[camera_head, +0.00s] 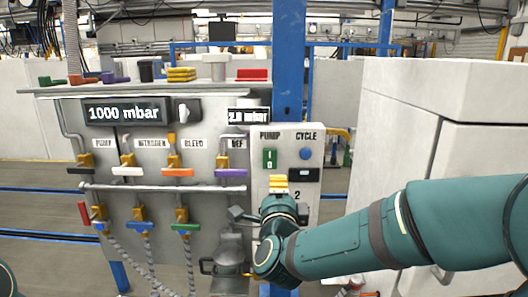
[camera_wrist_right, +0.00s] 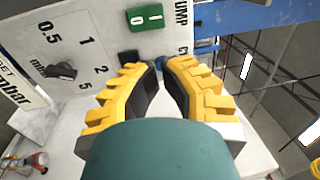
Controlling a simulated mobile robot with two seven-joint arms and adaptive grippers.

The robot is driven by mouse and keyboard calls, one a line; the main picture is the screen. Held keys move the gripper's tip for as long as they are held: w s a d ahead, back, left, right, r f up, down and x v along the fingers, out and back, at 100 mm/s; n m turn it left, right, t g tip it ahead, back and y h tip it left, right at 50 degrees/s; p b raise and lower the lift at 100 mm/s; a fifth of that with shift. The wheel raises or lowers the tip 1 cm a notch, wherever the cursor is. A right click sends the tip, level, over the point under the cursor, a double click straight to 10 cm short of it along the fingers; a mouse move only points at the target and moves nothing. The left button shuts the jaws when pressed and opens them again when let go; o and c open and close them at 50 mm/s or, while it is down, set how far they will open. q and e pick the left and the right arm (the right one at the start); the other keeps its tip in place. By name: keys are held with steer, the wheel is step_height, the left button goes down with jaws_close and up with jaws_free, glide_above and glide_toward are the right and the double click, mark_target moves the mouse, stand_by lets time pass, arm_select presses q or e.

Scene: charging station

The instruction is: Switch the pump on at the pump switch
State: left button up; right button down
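The pump switch (camera_head: 270,158) is a small green plate marked with a 1 and a 0, under the word PUMP on the light panel at the right of the station. It also shows in the right wrist view (camera_wrist_right: 145,17), at the top. My right gripper (camera_head: 278,181) has yellow fingers and sits just below the switch in the head view. In the wrist view its fingertips (camera_wrist_right: 159,66) point toward the panel with a narrow gap and nothing held between them. Contact with the panel cannot be made out. My left gripper is out of view.
A dial (camera_wrist_right: 62,71) shows in the wrist view. Colored valve handles (camera_head: 177,173) fill the left panel. A white cabinet (camera_head: 400,150) stands right.

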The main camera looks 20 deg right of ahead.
mark_target(276, 153)
steer(key=shift+d, duration=0.1)
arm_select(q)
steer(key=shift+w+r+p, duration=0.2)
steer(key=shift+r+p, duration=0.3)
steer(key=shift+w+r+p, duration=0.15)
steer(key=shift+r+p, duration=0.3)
arm_select(e)
steer(key=x, duration=1.4)
steer(key=shift+r, duration=0.1)
